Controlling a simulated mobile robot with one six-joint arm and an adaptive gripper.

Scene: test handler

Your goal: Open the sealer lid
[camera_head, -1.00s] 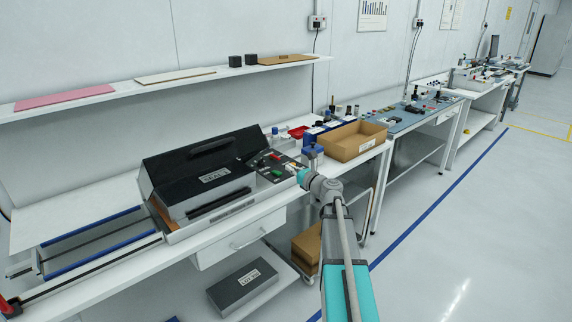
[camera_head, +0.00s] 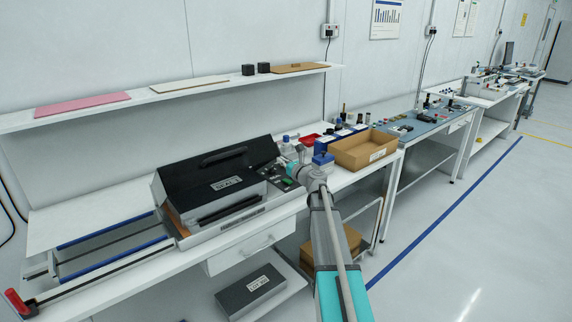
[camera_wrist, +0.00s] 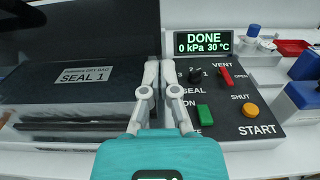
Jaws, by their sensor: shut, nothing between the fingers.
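In the wrist view the lid (camera_wrist: 90,30) fills the left side. The control panel (camera_wrist: 270,112) lies to the right, with a red vent lever (camera_wrist: 226,77) by the OPEN mark, a green switch, a black knob and an orange START button. The display (camera_wrist: 203,43) reads DONE, 0 kPa, 30 °C. My gripper (camera_wrist: 159,68) is shut and empty, between the lid and the panel's controls.
A cardboard box (camera_head: 364,150), blue bins and a red tray (camera_head: 307,141) stand right of the sealer. A shelf (camera_head: 170,95) runs along the wall above. Blue-edged rails (camera_head: 112,242) lie on the left of the bench. The floor at right is clear.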

